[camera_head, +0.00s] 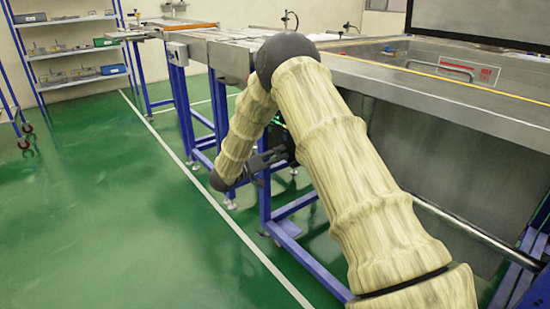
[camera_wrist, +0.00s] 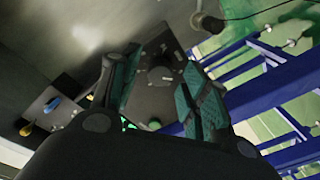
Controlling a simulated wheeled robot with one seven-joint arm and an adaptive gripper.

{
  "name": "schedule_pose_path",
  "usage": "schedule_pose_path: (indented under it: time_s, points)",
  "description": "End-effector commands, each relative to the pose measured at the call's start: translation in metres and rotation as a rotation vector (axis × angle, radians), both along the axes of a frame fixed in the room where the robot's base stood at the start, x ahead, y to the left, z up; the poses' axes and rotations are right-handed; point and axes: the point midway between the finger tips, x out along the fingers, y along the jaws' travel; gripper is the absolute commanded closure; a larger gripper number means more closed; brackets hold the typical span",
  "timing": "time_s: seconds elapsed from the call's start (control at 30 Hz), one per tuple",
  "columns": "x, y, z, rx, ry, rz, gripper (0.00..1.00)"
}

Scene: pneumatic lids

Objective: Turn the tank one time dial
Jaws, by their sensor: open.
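In the wrist view, a dark box carries a round dark dial (camera_wrist: 161,75) with small pale marks around it; I take it to be the tank one time dial. My gripper (camera_wrist: 160,88) is open, with one teal-padded finger on each side of the dial. I cannot tell whether either finger touches it. The turned position of the dial is not readable. In the head view, my gripper (camera_head: 268,160) is low beside the blue frame under the bench, partly behind my own arm, and the dial is hidden.
The steel tank (camera_head: 425,75) is at the right, on blue legs (camera_head: 265,200). In the wrist view, a small panel with a blue knob (camera_wrist: 53,104) and a yellow part (camera_wrist: 27,128) is at the left. Green floor (camera_head: 120,220) is clear at the left; shelves (camera_head: 75,55) stand behind.

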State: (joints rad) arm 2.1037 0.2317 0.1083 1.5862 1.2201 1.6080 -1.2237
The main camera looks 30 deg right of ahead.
Motion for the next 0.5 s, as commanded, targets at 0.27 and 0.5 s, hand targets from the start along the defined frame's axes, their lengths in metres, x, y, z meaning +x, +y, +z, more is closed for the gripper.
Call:
schedule_pose_path:
  time_s: [0.27,0.5]
  points:
    - [0.0001,0.0004,0.0,0.0,0.0,0.0,0.76]
    - [0.0001,0.0006,-0.0001,0.0,0.0,0.0,1.0]
